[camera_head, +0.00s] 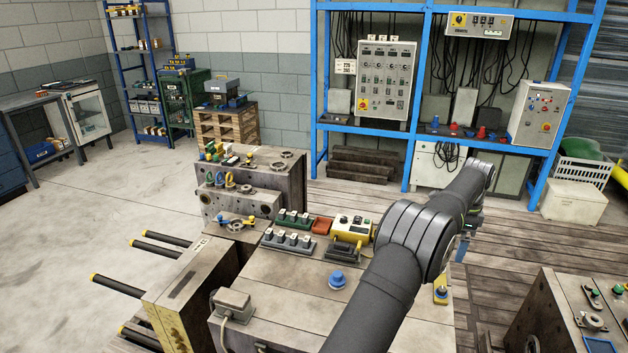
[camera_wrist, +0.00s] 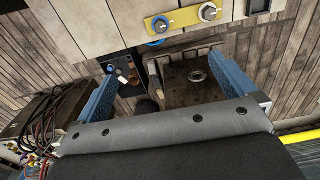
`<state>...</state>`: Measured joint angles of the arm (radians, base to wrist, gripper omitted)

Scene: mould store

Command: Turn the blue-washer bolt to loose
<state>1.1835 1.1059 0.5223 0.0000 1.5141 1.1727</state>
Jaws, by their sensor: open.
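The blue-washer bolt (camera_wrist: 160,24) shows near the top of the wrist view. It is a metal head on a blue ring, set in a yellow plate (camera_wrist: 184,19). A second bolt (camera_wrist: 208,12) with a pale ring sits to its right on the same plate. My gripper (camera_wrist: 162,68) has its two blue fingers spread wide with nothing between them, apart from the bolt, which lies beyond the fingertips in the picture. In the head view the yellow plate (camera_head: 440,291) is at the block's right edge, partly behind my arm, and a blue finger of my gripper (camera_head: 462,247) shows above it.
The plate lies on a large pale block (camera_head: 290,290). A blue round knob (camera_head: 337,281), a yellow control box (camera_head: 353,229) and switch racks (camera_head: 290,240) stand on it. Another block (camera_head: 560,300) with fittings stands at right. Plank floor lies between.

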